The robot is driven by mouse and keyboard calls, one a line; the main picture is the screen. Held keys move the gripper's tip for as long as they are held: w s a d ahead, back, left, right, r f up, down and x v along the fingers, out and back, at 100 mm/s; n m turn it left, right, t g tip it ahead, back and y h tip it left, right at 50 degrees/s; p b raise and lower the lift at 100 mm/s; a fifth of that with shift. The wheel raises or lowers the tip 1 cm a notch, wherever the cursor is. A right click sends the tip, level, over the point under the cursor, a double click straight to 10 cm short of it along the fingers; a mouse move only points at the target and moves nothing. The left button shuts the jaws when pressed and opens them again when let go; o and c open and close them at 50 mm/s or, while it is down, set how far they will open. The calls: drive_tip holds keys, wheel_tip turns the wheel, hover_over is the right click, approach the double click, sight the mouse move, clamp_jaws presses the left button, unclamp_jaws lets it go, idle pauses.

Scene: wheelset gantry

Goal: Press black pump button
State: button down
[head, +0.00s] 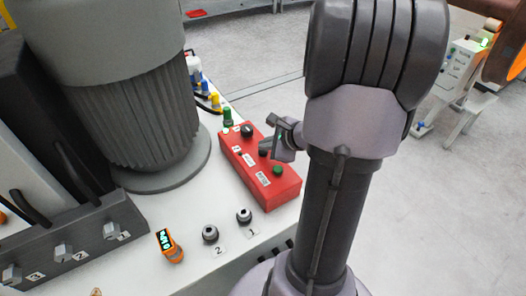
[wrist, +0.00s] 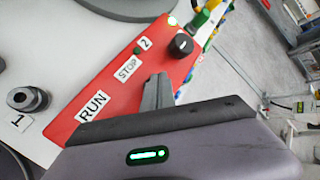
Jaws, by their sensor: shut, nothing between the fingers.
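The red control box (head: 259,184) stands on the white bench top, and it also fills the middle of the wrist view (wrist: 98,105). In the head view a black button (head: 263,153) sits between a black knob (head: 247,131) and a green button (head: 277,170). My gripper (head: 267,146) is shut and empty, its tips at or just above the black button; contact cannot be told. In the wrist view the shut fingers (wrist: 157,92) lie over the box beside the STOP label (wrist: 127,68) and hide the black button. The black knob (wrist: 181,44) shows beyond them.
A large grey motor (head: 130,100) stands left of the box. Green, yellow and blue fittings (head: 215,100) stand behind the box. Open floor lies to the right.

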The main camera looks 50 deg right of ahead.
sight(265, 153)
drive_tip(key=shift+f+b, duration=0.45)
drive_tip(key=shift+b, duration=0.15)
idle(0.5)
idle(0.3)
drive_tip(key=shift+r+p, duration=0.65)
drive_tip(key=shift+r, duration=0.25)
drive_tip(key=shift+r, duration=0.1)
wheel_tip(265, 153, up, 5)
drive_tip(key=p, duration=0.4)
